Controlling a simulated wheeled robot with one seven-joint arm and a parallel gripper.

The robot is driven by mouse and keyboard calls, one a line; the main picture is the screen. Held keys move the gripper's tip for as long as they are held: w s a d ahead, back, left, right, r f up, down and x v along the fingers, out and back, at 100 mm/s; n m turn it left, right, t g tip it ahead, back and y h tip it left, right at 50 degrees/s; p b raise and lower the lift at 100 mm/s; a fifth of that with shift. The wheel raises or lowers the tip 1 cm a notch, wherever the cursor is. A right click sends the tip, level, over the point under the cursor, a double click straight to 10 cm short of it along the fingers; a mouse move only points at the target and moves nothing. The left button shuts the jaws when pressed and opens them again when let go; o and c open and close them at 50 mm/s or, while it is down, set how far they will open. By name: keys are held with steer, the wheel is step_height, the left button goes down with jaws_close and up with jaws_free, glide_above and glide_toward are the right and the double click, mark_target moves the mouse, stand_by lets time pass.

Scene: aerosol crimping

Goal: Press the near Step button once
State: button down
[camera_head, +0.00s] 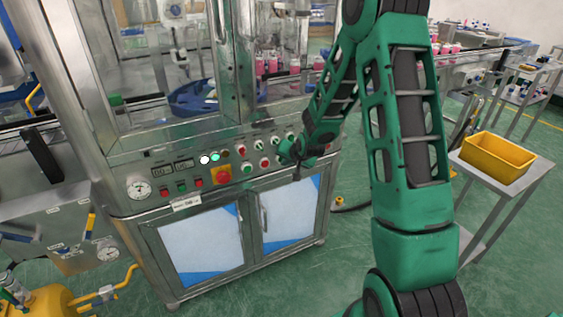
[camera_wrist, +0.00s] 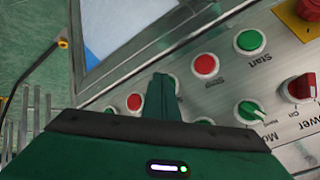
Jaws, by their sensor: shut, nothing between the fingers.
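My gripper (camera_wrist: 162,78) is shut and empty. Its fingertips lie over a button between two red ones in the lower row of the control panel. That button (camera_wrist: 173,79) shows only a sliver of its rim past the fingertips, and its label is hidden, so I cannot confirm it is the near Step button. Whether the tips touch it or stop just short, I cannot tell. In the head view my gripper (camera_head: 296,160) is at the right part of the panel (camera_head: 215,158), covering buttons there.
Beside the fingertips are a red button (camera_wrist: 205,66), the green Start button (camera_wrist: 249,40) and another red button (camera_wrist: 134,102). A green selector (camera_wrist: 249,111), a red power switch (camera_wrist: 301,87) and a red emergency stop (camera_head: 222,175) are close by. A yellow bin (camera_head: 497,158) stands right.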

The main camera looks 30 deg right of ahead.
steer(key=shift+s, duration=0.75)
steer(key=shift+s+d, duration=0.1)
steer(key=shift+s, duration=2.45)
steer(key=s+r+g, duration=0.3)
steer(key=s+r, duration=0.3)
steer(key=s, duration=0.7)
steer(key=s+d+r+n+g, duration=0.1)
steer(key=s+r+g, duration=0.2)
steer(key=s, duration=1)
steer(key=s+d+r+g, duration=0.1)
steer(key=s+r+g, duration=0.1)
steer(key=s+r, duration=0.6)
steer(key=s, duration=0.5)
steer(key=shift+s+r+n+g+y, duration=0.25)
steer(key=shift+r+n+g+y, duration=0.05)
steer(key=shift+n+g+y, duration=0.1)
steer(key=shift+w, duration=0.15)
